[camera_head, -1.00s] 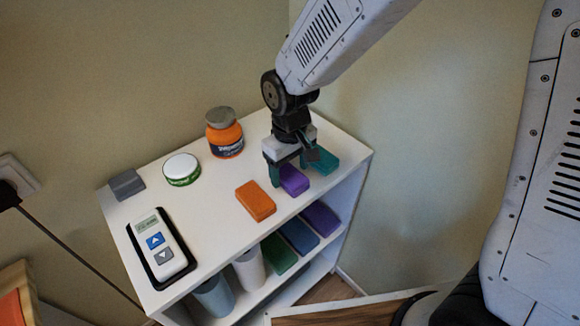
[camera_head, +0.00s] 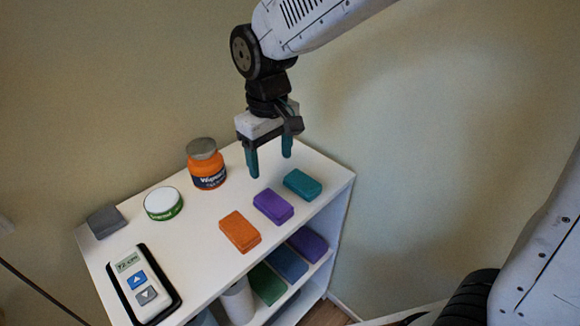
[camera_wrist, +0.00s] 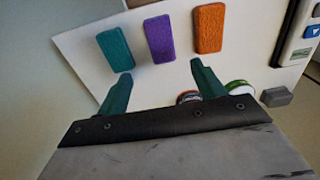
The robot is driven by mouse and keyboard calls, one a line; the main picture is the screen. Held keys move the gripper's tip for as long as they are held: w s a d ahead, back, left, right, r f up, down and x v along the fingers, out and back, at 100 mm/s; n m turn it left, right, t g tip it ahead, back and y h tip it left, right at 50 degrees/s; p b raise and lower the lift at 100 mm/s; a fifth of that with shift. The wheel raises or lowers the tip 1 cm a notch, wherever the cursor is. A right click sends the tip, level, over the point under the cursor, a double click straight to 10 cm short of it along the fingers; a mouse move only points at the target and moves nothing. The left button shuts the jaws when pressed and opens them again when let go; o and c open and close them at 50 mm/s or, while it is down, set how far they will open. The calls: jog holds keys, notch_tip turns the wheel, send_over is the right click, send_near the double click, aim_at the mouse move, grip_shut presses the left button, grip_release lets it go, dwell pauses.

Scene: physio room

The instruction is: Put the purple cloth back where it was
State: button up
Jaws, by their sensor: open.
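The purple cloth (camera_head: 273,206) is a folded block lying flat on the white shelf top, between an orange cloth (camera_head: 240,231) and a teal cloth (camera_head: 302,185). In the wrist view the purple cloth (camera_wrist: 159,39) lies between the teal cloth (camera_wrist: 115,49) and the orange cloth (camera_wrist: 209,28). My gripper (camera_head: 271,168) is open and empty, raised above the shelf top behind the purple cloth. Its teal fingers (camera_wrist: 161,82) are apart, with nothing between them. The purple cloth is clear of both fingers.
An orange jar (camera_head: 207,167), a white-and-green tub (camera_head: 163,204), a grey block (camera_head: 106,222) and a remote in a black tray (camera_head: 142,283) stand along the back and left of the top. More folded cloths (camera_head: 287,263) lie on the shelf below.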

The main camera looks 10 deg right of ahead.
jog(key=s+d+r+m, duration=0.2)
jog(key=s+d+r, duration=0.1)
jog(key=d, duration=0.3)
jog(key=s+d+r+m, duration=0.1)
jog(key=s+d+r, duration=0.25)
jog(key=d, duration=0.25)
jog(key=s+d+m+t, duration=0.1)
jog(key=s+d+m, duration=0.2)
jog(key=s+d, duration=0.6)
jog(key=shift+s+r+m, duration=0.25)
jog(key=shift+s+m, duration=0.15)
jog(key=shift+s, duration=1.65)
